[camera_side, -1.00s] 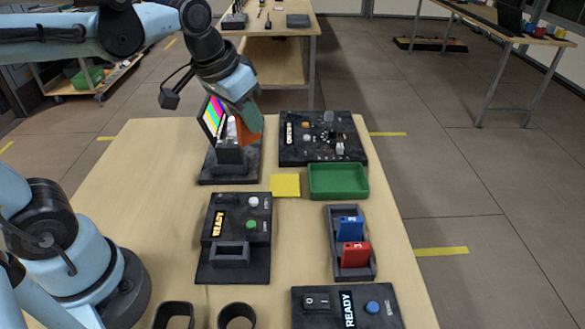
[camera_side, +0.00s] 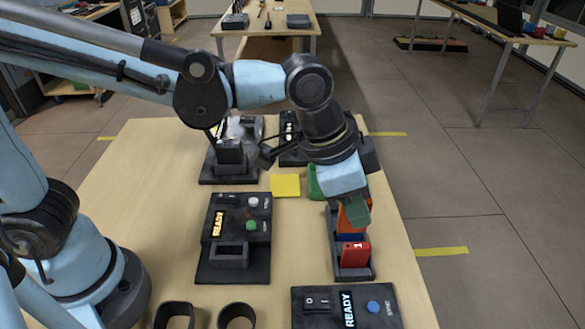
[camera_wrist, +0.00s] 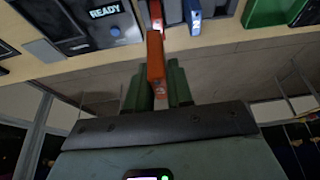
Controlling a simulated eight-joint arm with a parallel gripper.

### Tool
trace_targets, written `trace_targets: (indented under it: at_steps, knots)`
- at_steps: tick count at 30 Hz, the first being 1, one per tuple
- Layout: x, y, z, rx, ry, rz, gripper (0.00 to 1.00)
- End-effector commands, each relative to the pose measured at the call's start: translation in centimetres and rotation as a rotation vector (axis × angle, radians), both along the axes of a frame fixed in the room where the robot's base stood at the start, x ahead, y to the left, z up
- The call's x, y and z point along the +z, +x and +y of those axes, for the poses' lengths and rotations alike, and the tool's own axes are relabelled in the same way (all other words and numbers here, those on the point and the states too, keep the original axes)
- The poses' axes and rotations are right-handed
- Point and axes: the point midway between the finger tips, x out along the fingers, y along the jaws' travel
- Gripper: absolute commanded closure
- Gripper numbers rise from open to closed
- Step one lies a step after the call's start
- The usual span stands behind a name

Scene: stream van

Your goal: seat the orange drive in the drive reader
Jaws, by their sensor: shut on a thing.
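The orange drive (camera_side: 345,222) is held between the green fingers of my gripper (camera_side: 357,209), which is shut on it. The drive points down at the far end of the dark drive rack (camera_side: 355,275); I cannot tell whether it touches the rack. The wrist view shows the orange drive (camera_wrist: 155,55) sticking out from between the fingers (camera_wrist: 160,88). A black unit with an empty-looking slot, a lit yellow display and a green button, apparently the drive reader (camera_side: 262,237), stands left of the rack.
A red drive (camera_side: 355,254) stands in the rack's near end, a mostly hidden blue drive (camera_side: 350,238) behind it. A READY panel (camera_side: 385,310) is in front. A yellow pad (camera_side: 285,185) and partly hidden green tray (camera_side: 314,183) lie behind. The table's right edge is close.

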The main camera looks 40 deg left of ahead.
Motion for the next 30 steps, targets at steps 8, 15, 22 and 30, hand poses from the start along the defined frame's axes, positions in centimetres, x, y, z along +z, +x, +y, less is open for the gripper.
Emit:
trace_targets:
  at_steps: [8,15,22,30]
  knots:
    - [0.0,0.0,-0.1,-0.003,0.000,0.000,1.00]
    - [-1.6,2.2,1.6,0.005,-0.001,0.001,1.00]
    - [-4.5,6.1,4.4,0.004,0.000,0.001,1.00]
    - [-6.8,9.2,6.6,-0.001,0.000,0.000,1.00]
